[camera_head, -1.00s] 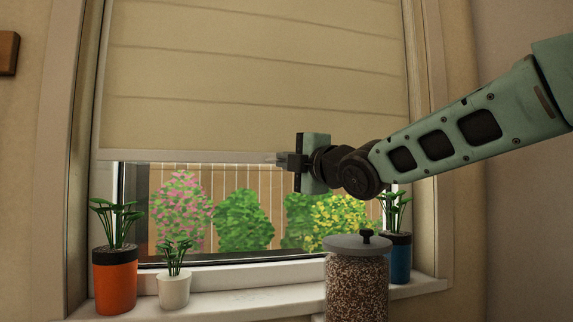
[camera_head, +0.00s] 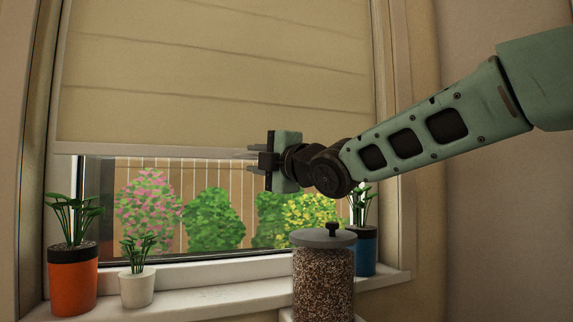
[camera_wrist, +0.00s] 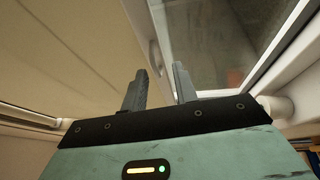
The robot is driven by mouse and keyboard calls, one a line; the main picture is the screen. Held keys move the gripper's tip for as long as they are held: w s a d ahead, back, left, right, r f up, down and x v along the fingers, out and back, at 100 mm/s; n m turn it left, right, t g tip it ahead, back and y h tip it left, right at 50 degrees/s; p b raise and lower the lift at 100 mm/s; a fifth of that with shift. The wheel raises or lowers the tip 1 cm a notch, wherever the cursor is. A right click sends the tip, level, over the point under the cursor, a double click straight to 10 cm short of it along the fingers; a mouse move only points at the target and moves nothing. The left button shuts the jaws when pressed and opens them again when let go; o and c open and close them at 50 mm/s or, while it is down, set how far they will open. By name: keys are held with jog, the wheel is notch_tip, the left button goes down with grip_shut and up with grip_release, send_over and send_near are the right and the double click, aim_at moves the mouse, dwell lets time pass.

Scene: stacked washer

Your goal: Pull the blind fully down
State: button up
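The beige blind (camera_head: 215,80) covers the upper part of the window, and its pale bottom rail (camera_head: 150,150) hangs well above the sill. My gripper (camera_head: 250,152) is at the right part of the rail, its two fingers pointing left and overlapping the rail in the head view. In the wrist view my gripper (camera_wrist: 158,72) is open, with a clear gap between the fingers. There the blind (camera_wrist: 70,50) fills the left, and its lower edge runs toward the gap. Whether the fingers touch the rail I cannot tell.
On the sill (camera_head: 200,300) stand an orange pot (camera_head: 73,285), a white pot (camera_head: 137,288) and a blue pot (camera_head: 366,252) with plants. A lidded glass jar (camera_head: 323,280) stands in front, below my arm. Bare window glass (camera_head: 240,195) lies under the rail.

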jog(key=b+v, duration=0.1)
jog(key=v, duration=1.5)
jog(key=shift+s+b, duration=0.2)
jog(key=shift+b, duration=0.2)
jog(key=shift+f, duration=0.1)
